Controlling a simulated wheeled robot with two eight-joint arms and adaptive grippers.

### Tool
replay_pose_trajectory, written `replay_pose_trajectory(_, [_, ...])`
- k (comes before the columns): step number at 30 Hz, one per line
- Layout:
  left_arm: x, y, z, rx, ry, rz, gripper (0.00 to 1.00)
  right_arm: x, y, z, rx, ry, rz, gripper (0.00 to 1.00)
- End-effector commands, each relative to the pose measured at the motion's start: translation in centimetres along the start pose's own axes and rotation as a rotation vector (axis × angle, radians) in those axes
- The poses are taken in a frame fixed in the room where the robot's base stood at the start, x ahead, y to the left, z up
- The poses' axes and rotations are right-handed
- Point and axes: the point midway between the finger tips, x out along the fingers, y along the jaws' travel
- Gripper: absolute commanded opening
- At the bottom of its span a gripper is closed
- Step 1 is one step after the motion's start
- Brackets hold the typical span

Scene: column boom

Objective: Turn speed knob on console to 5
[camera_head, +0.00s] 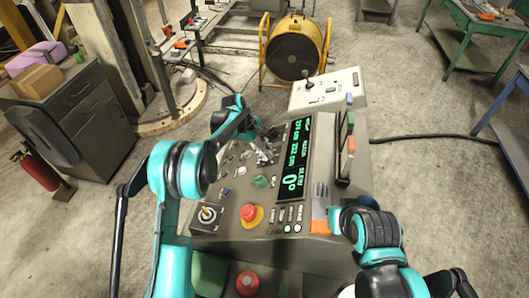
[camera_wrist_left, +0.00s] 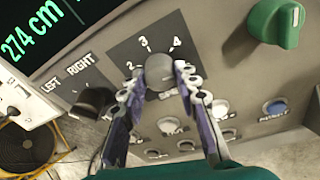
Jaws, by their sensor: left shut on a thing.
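The console (camera_head: 268,226) stands in front of me with a sloped panel. In the left wrist view the grey speed knob (camera_wrist_left: 158,68) sits on a dark dial plate (camera_wrist_left: 122,50) marked 2, 3 and 4; the fingers cover other marks and part of the label. I cannot tell which number the knob points at. My left gripper (camera_wrist_left: 159,80) is shut on the knob, one finger on each side. In the head view the left gripper (camera_head: 266,152) is at the panel's upper part, and the knob there is too small to tell. My right gripper does not show; only its arm does.
A black knob (camera_wrist_left: 92,101) marked LEFT and RIGHT and a green knob (camera_wrist_left: 275,24) flank the dial. A yellow drum fan (camera_head: 295,50) stands behind.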

Motion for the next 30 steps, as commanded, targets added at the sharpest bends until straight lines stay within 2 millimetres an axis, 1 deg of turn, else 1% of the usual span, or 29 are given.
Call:
replay_pose_trajectory(1, [0.4, -0.1, -0.2, 0.058, -0.004, 0.013, 0.02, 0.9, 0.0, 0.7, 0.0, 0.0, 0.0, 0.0])
replay_pose_trajectory(3, [0.4, -0.1, -0.2, 0.146, -0.008, 0.028, 0.02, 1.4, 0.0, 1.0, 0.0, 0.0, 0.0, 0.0])
replay_pose_trajectory(6, [0.3, -0.1, -0.1, 0.249, -0.012, 0.042, 0.02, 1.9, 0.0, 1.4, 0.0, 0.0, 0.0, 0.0])
replay_pose_trajectory(9, [0.2, -0.1, -0.1, 0.311, -0.015, 0.051, 0.02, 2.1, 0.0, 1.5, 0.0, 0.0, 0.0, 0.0])
replay_pose_trajectory(19, [0.0, 0.0, 0.0, 0.335, -0.016, 0.054, 0.02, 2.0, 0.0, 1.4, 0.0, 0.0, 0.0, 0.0])
replay_pose_trajectory(20, [0.0, 0.0, 0.0, 0.335, -0.016, 0.054, 0.33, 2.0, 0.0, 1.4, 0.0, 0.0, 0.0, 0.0])
replay_pose_trajectory(21, [0.0, 0.0, 0.0, 0.335, -0.016, 0.054, 0.44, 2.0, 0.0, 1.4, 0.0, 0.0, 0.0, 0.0])
replay_pose_trajectory(22, [0.0, 0.0, 0.0, 0.335, -0.016, 0.054, 0.52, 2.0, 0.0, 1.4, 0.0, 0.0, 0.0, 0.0])
replay_pose_trajectory(30, [0.0, 0.0, 0.0, 0.333, -0.015, 0.054, 0.52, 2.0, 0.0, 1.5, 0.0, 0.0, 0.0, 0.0])
